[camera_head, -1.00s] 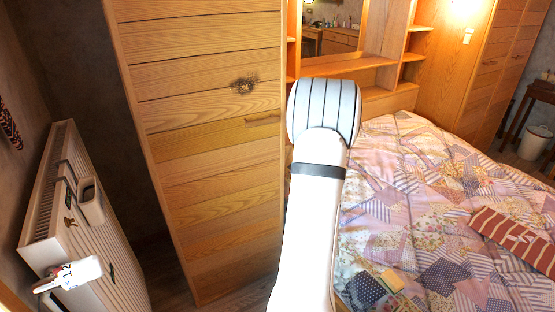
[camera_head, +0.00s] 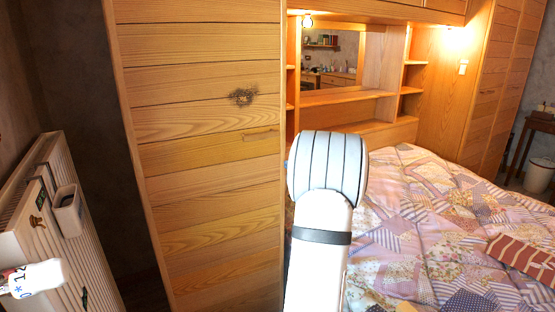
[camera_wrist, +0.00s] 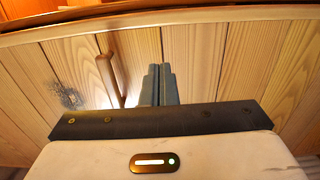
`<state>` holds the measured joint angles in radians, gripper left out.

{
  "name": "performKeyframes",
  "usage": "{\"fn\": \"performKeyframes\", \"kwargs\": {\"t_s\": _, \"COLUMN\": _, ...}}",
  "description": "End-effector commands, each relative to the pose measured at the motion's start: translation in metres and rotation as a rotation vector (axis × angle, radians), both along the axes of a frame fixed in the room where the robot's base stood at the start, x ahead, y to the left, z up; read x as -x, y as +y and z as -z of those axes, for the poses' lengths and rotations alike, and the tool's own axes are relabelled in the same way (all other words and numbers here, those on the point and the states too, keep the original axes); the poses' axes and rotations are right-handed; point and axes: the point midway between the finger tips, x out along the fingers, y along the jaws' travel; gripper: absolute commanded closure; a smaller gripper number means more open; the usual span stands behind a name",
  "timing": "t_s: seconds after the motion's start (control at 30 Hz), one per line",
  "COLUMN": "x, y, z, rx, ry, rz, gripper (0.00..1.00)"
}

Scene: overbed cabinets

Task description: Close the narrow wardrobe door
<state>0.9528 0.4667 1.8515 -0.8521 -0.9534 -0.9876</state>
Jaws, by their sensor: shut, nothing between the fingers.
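The narrow wardrobe door (camera_head: 205,190) is a tall panel of horizontal wooden boards, left of the bed in the head view. It has a dark knot mark and a slim wooden handle (camera_head: 261,133) near its right edge. In the wrist view the door face (camera_wrist: 205,55) fills the background, with the handle (camera_wrist: 110,78) left of my fingers. My gripper (camera_wrist: 159,72) is shut and empty, pointing at the door face beside the handle. I cannot tell if the fingertips touch it. In the head view my arm hides the gripper. How far the door stands open is unclear.
A patchwork bed (camera_head: 420,220) lies close on the right of my arm. Shelves with a mirror (camera_head: 330,58) stand behind the bed.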

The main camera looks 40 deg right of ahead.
Motion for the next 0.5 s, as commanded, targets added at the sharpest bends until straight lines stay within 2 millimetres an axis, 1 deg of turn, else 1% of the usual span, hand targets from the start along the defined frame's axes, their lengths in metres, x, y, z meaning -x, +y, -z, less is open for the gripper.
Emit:
{"fn": "performKeyframes", "kwargs": {"t_s": 0.03, "x": -0.012, "y": -0.003, "z": 0.001, "rx": 0.000, "ry": 0.000, "rz": -0.003, "gripper": 1.00}}
{"fn": "performKeyframes", "kwargs": {"t_s": 0.2, "x": -0.047, "y": -0.013, "z": 0.000, "rx": -0.001, "ry": 0.000, "rz": -0.002, "gripper": 1.00}}
{"fn": "performKeyframes", "kwargs": {"t_s": 0.4, "x": -0.075, "y": -0.022, "z": 0.000, "rx": -0.001, "ry": 0.000, "rz": -0.001, "gripper": 1.00}}
{"fn": "performKeyframes", "kwargs": {"t_s": 0.5, "x": -0.082, "y": -0.024, "z": 0.000, "rx": -0.001, "ry": 0.000, "rz": 0.000, "gripper": 1.00}}
